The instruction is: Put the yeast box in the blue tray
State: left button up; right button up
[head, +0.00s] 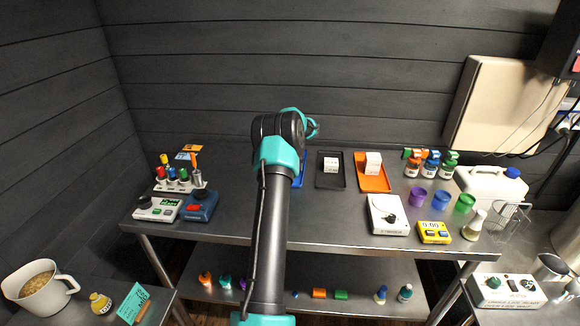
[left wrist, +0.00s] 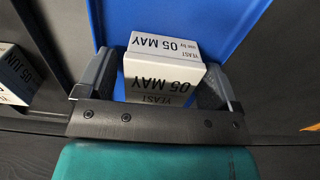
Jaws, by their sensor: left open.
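The yeast box (left wrist: 164,68), white and marked 05 MAY, is over the blue tray's floor in the left wrist view. My left gripper (left wrist: 157,76) is open, with one finger on each side of the box; whether the box rests fully on the tray is hard to tell. The blue tray (left wrist: 235,22) fills the middle of that view. In the head view my arm covers most of the blue tray (head: 301,170) and hides the yeast box and the fingers. My right gripper is in neither view.
A black tray (head: 323,183) with a white box (head: 330,164) stands right of the blue tray. An orange tray (head: 374,185) with a white box (head: 373,163) is beside it. A white device (head: 388,215) stands in front, and a rack (head: 180,186) with colored caps is at left.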

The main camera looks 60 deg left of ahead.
pick_arm(q)
jog(key=shift+r, duration=0.1)
notch_tip(320, 180, up, 12)
dwell(0.5)
dwell(0.4)
